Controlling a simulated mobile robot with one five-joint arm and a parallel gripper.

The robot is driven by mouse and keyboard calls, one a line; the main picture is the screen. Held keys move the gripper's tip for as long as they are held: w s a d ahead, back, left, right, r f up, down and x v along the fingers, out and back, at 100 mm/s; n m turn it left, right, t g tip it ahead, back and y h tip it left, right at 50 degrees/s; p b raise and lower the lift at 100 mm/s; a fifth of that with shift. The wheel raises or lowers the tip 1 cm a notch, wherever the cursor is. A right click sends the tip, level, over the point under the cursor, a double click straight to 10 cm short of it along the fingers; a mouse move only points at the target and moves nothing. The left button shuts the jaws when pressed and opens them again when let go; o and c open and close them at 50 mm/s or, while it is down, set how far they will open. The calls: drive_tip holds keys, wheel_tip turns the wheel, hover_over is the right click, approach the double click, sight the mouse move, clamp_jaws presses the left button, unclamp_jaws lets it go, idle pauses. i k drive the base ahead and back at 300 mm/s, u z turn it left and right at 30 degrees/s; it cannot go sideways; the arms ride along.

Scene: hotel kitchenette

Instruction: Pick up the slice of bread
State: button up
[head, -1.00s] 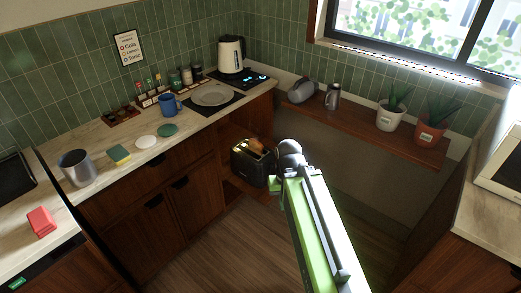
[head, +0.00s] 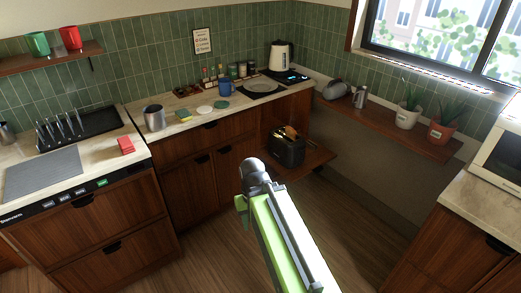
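Brown bread (head: 291,133) pokes out of the top of a black toaster (head: 287,151). I cannot tell how many slices there are. The toaster stands on a low wooden shelf (head: 313,161) beneath the counter. My gripper (head: 254,172) is at the far end of my green and grey arm, which reaches up from the bottom of the picture. In the picture the arm's end is left of and below the toaster, apart from it. The fingers cannot be made out, and nothing is seen held.
The counter holds a grey plate (head: 264,86), blue mug (head: 226,89), metal pot (head: 154,118) and kettle (head: 281,56). A wall shelf (head: 440,148) with plants is at right, a microwave (head: 500,150) far right. The wooden floor (head: 215,238) is clear.

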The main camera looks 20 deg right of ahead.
sight(289, 129)
drive_tip(key=u, duration=0.25)
drive_tip(key=k, duration=0.15)
drive_tip(key=z, duration=0.75)
drive_tip(key=i, duration=1.8)
drive_tip(key=u, duration=0.95)
drive_tip(key=i, duration=1)
drive_tip(key=u, duration=0.25)
